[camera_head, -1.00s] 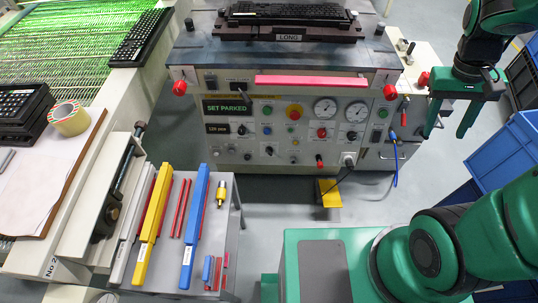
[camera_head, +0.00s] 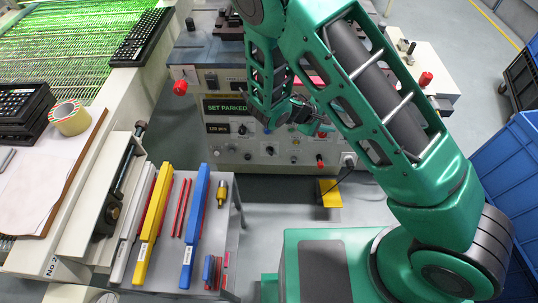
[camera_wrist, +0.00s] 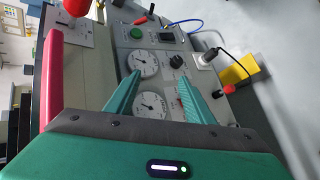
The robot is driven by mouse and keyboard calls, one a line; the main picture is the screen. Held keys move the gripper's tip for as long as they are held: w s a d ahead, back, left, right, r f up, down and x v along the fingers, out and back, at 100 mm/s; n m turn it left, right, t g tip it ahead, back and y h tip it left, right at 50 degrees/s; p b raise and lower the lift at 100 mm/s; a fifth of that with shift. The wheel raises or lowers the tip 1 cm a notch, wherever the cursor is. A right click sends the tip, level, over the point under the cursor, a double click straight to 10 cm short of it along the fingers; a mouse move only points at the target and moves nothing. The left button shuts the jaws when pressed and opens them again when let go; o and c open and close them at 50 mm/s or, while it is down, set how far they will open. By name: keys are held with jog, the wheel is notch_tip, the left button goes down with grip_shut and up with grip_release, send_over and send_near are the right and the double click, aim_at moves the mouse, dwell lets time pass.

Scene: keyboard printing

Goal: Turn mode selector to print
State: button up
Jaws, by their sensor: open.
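The control panel (camera_head: 236,153) of the machine carries several knobs, buttons and displays. I cannot read which control is the mode selector. A black knob (camera_head: 242,130) sits right of the lower display, and another black knob (camera_wrist: 177,61) shows in the wrist view beside the round gauges (camera_wrist: 144,63). My gripper (camera_wrist: 158,75) is open and empty, its two green fingers apart in front of the gauge area. In the head view my arm and gripper (camera_head: 275,122) cover the panel's middle and right part, so the gauges are hidden there.
A pink bar (camera_wrist: 53,75) runs along the machine's front edge. Red knobs (camera_head: 180,87) stick out at its corners. A plug with a black cable (camera_head: 349,160) hangs low right, near a yellow floor pedal (camera_head: 330,193). A side table (camera_head: 216,245) holds coloured bars; blue crates (camera_head: 510,170) stand right.

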jog(key=a+f+n+t+y, duration=0.2)
jog(key=a+f+n+t, duration=0.5)
jog(key=a+f, duration=0.55)
jog(key=n+t+y, duration=0.3)
jog(key=n+y, duration=0.3)
jog(key=n, duration=0.4)
send_near(269, 153)
jog(key=x, duration=0.9)
jog(key=shift+w+d+f, duration=0.1)
jog(key=shift+w+d, duration=0.05)
jog(key=shift+w, duration=0.1)
jog(key=shift+g, duration=0.3)
jog(key=c, duration=1)
